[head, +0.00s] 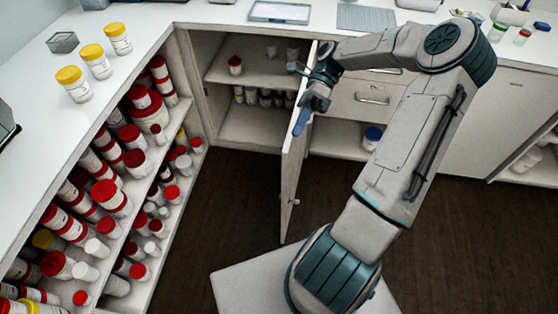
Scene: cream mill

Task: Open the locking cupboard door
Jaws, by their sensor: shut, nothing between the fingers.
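The cupboard (218,120) stands under the back counter, and its inside shows. Its pale door (291,185) stands swung well out into the room, seen nearly edge-on. A small knob or lock (295,202) shows low on the door. My gripper (299,130) is at the upper part of the door, with its blue fingertips pointing down beside the door's edge. The fingers look shut and empty. I cannot tell whether they touch the door. Small jars (264,98) and a red-capped jar (235,65) stand on the cupboard's shelves.
Open shelves (165,225) at the left are packed with red-capped and white-capped jars. Several yellow-capped jars (97,62) stand on the left counter. Drawers (362,98) are right of the cupboard, behind my arm. Dark floor (235,190) is clear before the cupboard.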

